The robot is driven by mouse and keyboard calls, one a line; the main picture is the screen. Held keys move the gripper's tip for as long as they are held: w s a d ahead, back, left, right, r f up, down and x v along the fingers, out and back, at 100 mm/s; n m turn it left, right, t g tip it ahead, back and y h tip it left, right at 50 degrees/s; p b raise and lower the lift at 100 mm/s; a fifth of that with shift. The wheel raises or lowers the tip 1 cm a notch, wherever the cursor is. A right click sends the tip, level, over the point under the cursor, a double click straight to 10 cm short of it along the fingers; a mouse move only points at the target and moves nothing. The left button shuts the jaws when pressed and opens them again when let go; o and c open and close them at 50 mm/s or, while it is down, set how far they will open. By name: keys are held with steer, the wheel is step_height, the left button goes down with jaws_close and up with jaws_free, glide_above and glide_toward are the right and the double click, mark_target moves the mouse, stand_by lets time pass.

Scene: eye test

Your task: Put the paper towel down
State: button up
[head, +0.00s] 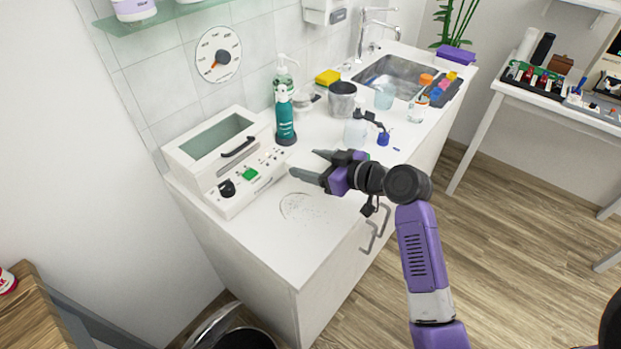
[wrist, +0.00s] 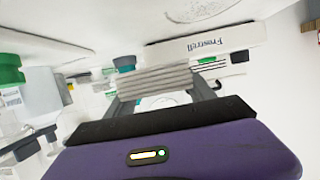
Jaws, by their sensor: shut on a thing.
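My gripper (head: 305,164) is above the white counter (head: 330,225), in front of the teal bottle and beside the white device. In the wrist view, a pale grey, ridged, folded paper towel (wrist: 155,80) lies between the two dark fingers of my gripper (wrist: 165,92), which are shut on it. In the head view I cannot make out the towel between the fingers. I cannot tell how high it is above the counter. A faint round patch of marks (head: 302,207) is on the counter nearer the front; it also shows in the wrist view (wrist: 200,8).
A white device (head: 226,162) with knobs and a teal pump bottle (head: 285,118) stand at the back left. A metal cup (head: 342,98), a clear bottle (head: 356,130), a beaker (head: 384,95) and a sink (head: 398,74) are farther right. The counter's near end is free.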

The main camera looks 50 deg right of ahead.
steer(key=shift+f, duration=2.65)
steer(key=shift+f, duration=0.15)
steer(key=o, duration=1.4)
